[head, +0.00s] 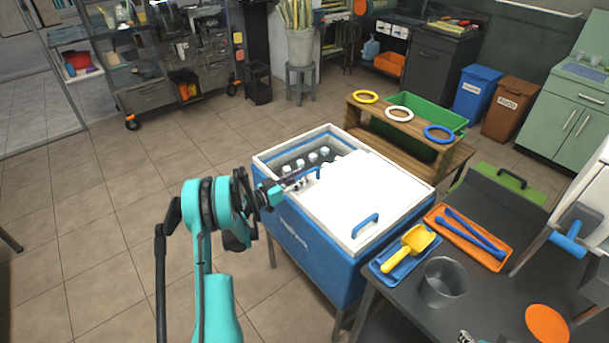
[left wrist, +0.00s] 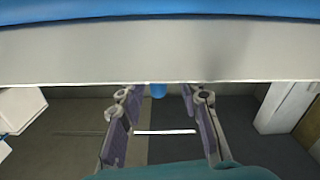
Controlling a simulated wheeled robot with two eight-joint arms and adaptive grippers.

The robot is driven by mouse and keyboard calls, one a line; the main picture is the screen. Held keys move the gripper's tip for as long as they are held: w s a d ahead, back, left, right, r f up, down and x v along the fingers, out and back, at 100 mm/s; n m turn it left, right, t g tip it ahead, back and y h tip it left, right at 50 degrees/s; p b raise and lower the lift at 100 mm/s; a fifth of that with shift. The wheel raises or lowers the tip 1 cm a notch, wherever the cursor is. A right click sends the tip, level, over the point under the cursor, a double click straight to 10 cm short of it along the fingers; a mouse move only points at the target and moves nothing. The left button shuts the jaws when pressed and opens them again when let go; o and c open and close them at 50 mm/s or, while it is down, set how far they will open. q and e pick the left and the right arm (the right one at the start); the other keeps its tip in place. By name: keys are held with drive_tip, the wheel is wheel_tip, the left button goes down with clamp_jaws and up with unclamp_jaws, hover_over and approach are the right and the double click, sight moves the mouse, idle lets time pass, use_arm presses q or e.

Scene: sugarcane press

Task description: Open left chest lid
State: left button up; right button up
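The chest (head: 300,240) is a blue box with a white rim and white lid panels. Its left part is open, showing several white-topped items in a dark interior. The left lid (head: 345,168) appears shifted right, against or overlapping the right lid (head: 350,205); the exact overlap is unclear. A blue handle (head: 318,173) stands at its left edge. My left gripper (head: 297,180) reaches over the opening by this handle. In the left wrist view its fingers (left wrist: 160,122) are apart, with a small blue piece (left wrist: 158,90) between them, below a white edge. My right gripper is not visible.
The right lid has another blue handle (head: 365,225). A blue tray with a yellow scoop (head: 408,248) and an orange tray (head: 468,236) lie on the dark table at right. A wooden rack with rings (head: 400,115) stands behind the chest. Floor at left is clear.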

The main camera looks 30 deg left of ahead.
use_arm(q)
drive_tip(key=v, duration=1)
drive_tip(key=w+d+r+n+t+y, duration=0.15)
drive_tip(key=r+y, duration=0.25)
drive_tip(key=r, duration=0.5)
drive_tip(key=d+r+n+y, duration=0.2)
drive_tip(key=r+n+y, duration=0.15)
drive_tip(key=r, duration=0.55)
drive_tip(key=d+r+n+t+y, duration=0.1)
drive_tip(key=d+r+n+y, duration=0.1)
drive_tip(key=r+y, duration=0.5)
drive_tip(key=s+d+f+m+g+h, duration=0.2)
drive_tip(key=s+d+f+g+h, duration=0.2)
drive_tip(key=s+d, duration=0.7)
drive_tip(key=s+d+f+m+g+h, duration=0.2)
drive_tip(key=s+d+f+g+h, duration=0.1)
drive_tip(key=s+d+f+g, duration=0.5)
drive_tip(key=s+d+f, duration=0.3)
drive_tip(key=s+f, duration=0.1)
drive_tip(key=s, duration=0.3)
drive_tip(key=shift+s+d+m+h, duration=0.25)
drive_tip(key=shift+s+m+h, duration=0.05)
drive_tip(key=shift+m+h, duration=0.1)
